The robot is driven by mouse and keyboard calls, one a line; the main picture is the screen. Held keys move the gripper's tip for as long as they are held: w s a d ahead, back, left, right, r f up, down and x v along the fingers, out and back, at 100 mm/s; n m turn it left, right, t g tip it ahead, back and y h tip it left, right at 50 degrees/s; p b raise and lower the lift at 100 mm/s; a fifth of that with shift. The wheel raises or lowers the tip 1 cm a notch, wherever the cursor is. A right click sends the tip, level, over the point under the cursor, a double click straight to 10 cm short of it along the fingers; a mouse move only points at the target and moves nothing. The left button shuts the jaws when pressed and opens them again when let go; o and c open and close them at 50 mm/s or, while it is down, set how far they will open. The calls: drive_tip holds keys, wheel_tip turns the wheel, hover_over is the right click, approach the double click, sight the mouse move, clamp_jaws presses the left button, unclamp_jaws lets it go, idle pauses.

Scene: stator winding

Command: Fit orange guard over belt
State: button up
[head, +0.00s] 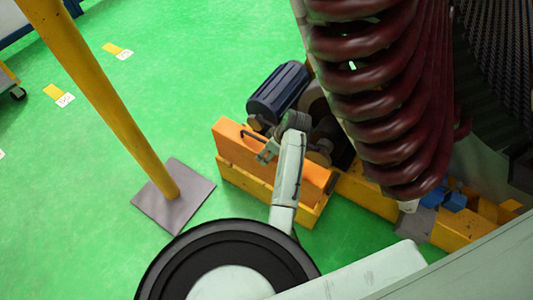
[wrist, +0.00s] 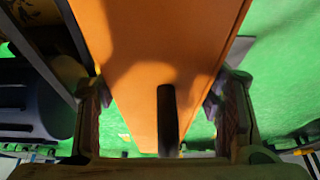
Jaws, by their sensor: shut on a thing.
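The orange guard (head: 235,141) is a long box at the near side of the blue motor (head: 279,92), along a yellow base frame (head: 262,195). My gripper (head: 268,152) is at the guard's top, near a dark handle. In the wrist view the guard (wrist: 150,50) runs away between my gripper's fingers (wrist: 163,120), one on each side of it. The guard's dark handle (wrist: 167,115) stands between them. My gripper is shut on the guard. I cannot see the belt; the guard, my arm and the machine parts hide that area. Whether the guard rests on the frame is unclear.
Large dark red coils (head: 385,90) hang close on the right of my arm. A yellow post (head: 110,95) on a grey plate (head: 173,195) stands at the left. Blue blocks (head: 455,201) lie on the yellow frame at the right. Green floor is free at the left.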

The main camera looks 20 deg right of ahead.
drive_tip(key=w+d+b, duration=0.8)
drive_tip(key=d, duration=0.2)
idle(0.5)
drive_tip(key=shift+d, duration=0.1)
idle(0.5)
drive_tip(key=shift+f+b, duration=0.55)
drive_tip(key=shift+f, duration=0.85)
idle(1.1)
drive_tip(key=o, duration=1.6)
drive_tip(key=shift+s, duration=0.1)
drive_tip(key=shift+o, duration=0.2)
drive_tip(key=shift+f, duration=0.15)
